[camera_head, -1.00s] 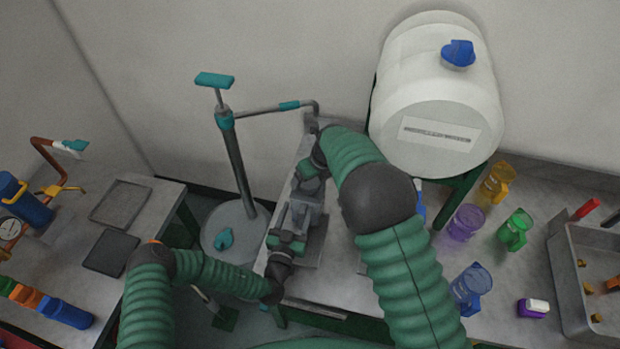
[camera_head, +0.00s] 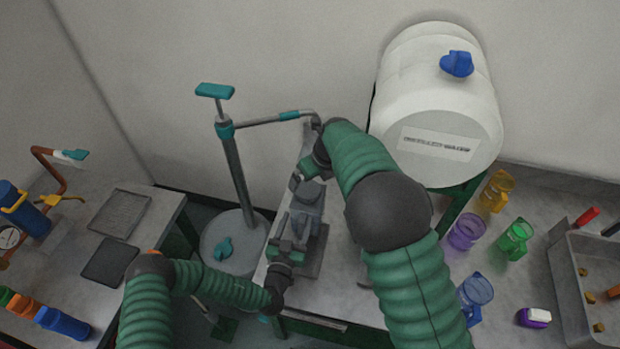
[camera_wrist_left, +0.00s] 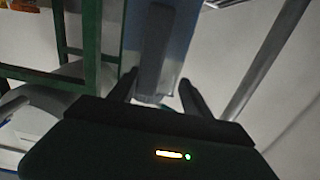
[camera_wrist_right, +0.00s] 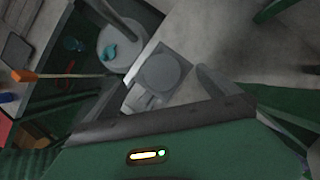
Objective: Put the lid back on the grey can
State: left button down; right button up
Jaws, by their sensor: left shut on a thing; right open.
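The grey can (camera_head: 308,196) stands on the narrow middle bench, partly hidden by my grippers. In the right wrist view a round grey top (camera_wrist_right: 163,72) shows beyond the fingers; I cannot tell whether this is the lid or the can's own top. My left gripper (camera_head: 288,247) is at the can's near side, shut on a grey part (camera_wrist_left: 153,60) that shows between its fingers in the left wrist view. My right gripper (camera_head: 308,172) is open above the can's far end, with its fingers apart in the right wrist view.
A pump stand (camera_head: 235,160) with a teal handle rises left of the can, its pipe reaching over the bench. A large white tank (camera_head: 430,110) stands behind. Coloured mugs (camera_head: 466,232) and a grey sink (camera_head: 570,290) are at right. Dark trays (camera_head: 118,213) lie on the left bench.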

jog(key=v, duration=0.9)
jog(key=shift+r, duration=0.2)
pick_arm(q)
jog(key=shift+c, duration=2)
grip_release()
pick_arm(e)
jog(key=shift+d, duration=0.1)
pick_arm(q)
jog(key=shift+s, duration=0.25)
jog(key=b+v, duration=0.3)
jog(key=v, duration=1.3)
pick_arm(e)
notch_tip(320, 180, down, 3)
jog(key=shift+f, duration=0.1)
